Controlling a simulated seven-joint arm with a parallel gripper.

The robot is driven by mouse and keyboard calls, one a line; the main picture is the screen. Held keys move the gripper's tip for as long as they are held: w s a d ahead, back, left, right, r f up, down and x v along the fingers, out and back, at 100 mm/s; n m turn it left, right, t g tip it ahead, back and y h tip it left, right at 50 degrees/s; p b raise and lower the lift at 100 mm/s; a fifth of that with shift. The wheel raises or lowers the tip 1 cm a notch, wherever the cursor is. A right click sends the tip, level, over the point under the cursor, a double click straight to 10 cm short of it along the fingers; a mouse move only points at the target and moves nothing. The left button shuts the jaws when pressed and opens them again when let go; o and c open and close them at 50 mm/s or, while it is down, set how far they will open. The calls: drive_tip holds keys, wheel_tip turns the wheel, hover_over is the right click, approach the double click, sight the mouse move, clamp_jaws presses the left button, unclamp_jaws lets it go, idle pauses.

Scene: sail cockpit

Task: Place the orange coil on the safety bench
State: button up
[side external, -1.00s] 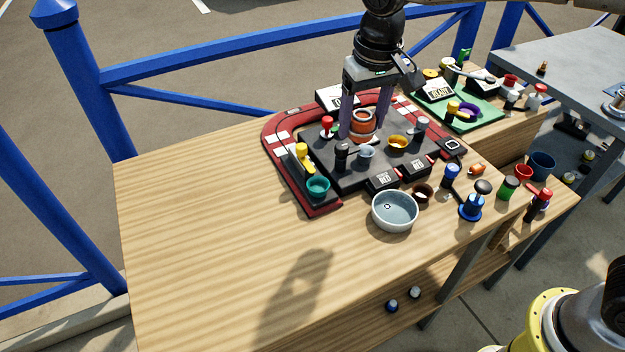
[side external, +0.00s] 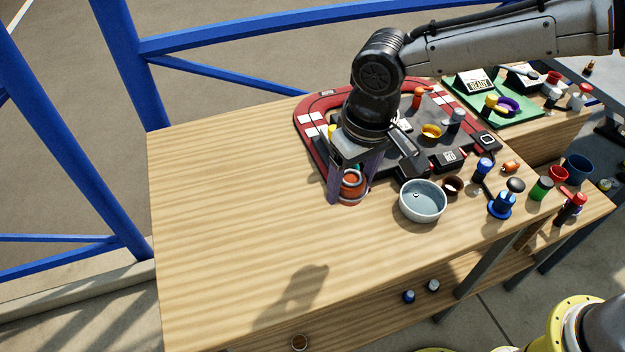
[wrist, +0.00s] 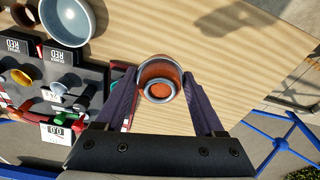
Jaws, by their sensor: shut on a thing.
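The orange coil (side external: 352,185) is a short, round orange piece with a grey ring. It is held between the two purple fingers of my gripper (side external: 349,188) in the side view. In the wrist view the coil (wrist: 160,82) sits between the fingertips, with bare wood behind it. It is over the wooden bench just off the front edge of the red-bordered dark board (side external: 310,135). I cannot tell whether it touches the wood. No surface in view is labelled as the safety bench.
A pale blue bowl (side external: 422,202) stands close to the right of my gripper, with a small brown cup (side external: 452,186) beside it. A green mat (side external: 505,108) lies at the back right. The wood on the left and front is clear. A blue railing (side external: 240,35) runs behind.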

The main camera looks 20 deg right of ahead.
drive_tip(key=w+a+f, duration=0.3)
drive_tip(key=w+a, duration=0.1)
drive_tip(key=w, duration=0.2)
hover_over(290, 208)
drive_tip(key=s, duration=0.1)
drive_tip(key=f, duration=0.4)
drive_tip(key=shift+s+d+f, duration=0.1)
drive_tip(key=shift+d+f, duration=0.25)
drive_tip(key=shift+f, duration=0.05)
drive_tip(key=shift+w+a+f, duration=0.3)
drive_tip(key=shift+w+f, duration=0.05)
drive_tip(key=shift+f, duration=0.2)
drive_tip(key=shift+w+f, duration=0.1)
drive_tip(key=shift+f, duration=1.5)
drive_tip(key=shift+f, duration=0.1)
drive_tip(key=o, duration=1.5)
drive_tip(key=shift+f, duration=0.1)
